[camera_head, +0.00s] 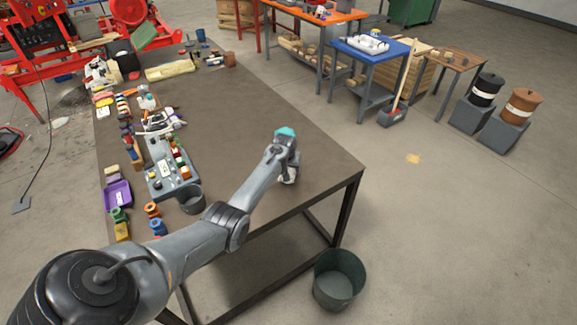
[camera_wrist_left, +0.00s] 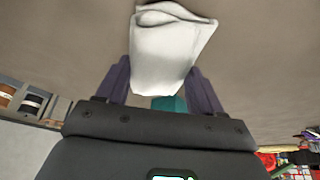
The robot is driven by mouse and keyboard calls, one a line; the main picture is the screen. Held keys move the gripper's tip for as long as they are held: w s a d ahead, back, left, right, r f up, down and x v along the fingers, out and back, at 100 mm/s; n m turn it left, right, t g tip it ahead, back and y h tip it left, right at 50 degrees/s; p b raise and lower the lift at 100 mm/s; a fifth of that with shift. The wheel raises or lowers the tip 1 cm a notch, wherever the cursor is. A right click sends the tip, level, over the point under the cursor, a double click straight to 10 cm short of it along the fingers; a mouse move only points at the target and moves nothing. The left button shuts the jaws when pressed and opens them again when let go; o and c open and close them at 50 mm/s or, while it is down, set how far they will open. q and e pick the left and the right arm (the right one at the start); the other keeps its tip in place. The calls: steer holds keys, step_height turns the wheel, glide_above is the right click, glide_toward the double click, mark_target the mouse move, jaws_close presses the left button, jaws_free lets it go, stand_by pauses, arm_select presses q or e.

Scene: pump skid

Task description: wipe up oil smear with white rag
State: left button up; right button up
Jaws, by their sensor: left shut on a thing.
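My left gripper (camera_head: 289,166) is above the right part of the brown table, near its right edge. In the left wrist view, its two purple fingers are closed on a white rag (camera_wrist_left: 172,50), which hangs folded between them and past the tips. In the head view only a little white of the rag shows below the gripper. I cannot make out an oil smear on the tabletop; the arm hides part of it. My right gripper is not in view.
The brown table (camera_head: 235,118) is bare around the gripper. Parts, bottles and a purple tray (camera_head: 118,196) crowd its left side. A dark green bucket (camera_head: 338,279) stands on the floor by the front right corner. A yellowish patch (camera_head: 413,158) lies on the floor.

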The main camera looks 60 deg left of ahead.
arm_select(q)
steer(key=r+p, duration=0.1)
steer(key=w+r+p, duration=0.1)
steer(key=r, duration=0.1)
steer(key=shift+r, duration=0.25)
steer(key=shift+s+r+p, duration=0.1)
steer(key=shift+r+p, duration=0.55)
steer(key=shift+p, duration=0.2)
steer(key=shift+r+p, duration=0.95)
steer(key=shift+r, duration=0.05)
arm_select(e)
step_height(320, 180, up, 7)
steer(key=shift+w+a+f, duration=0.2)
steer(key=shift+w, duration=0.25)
arm_select(q)
steer(key=shift+f, duration=0.1)
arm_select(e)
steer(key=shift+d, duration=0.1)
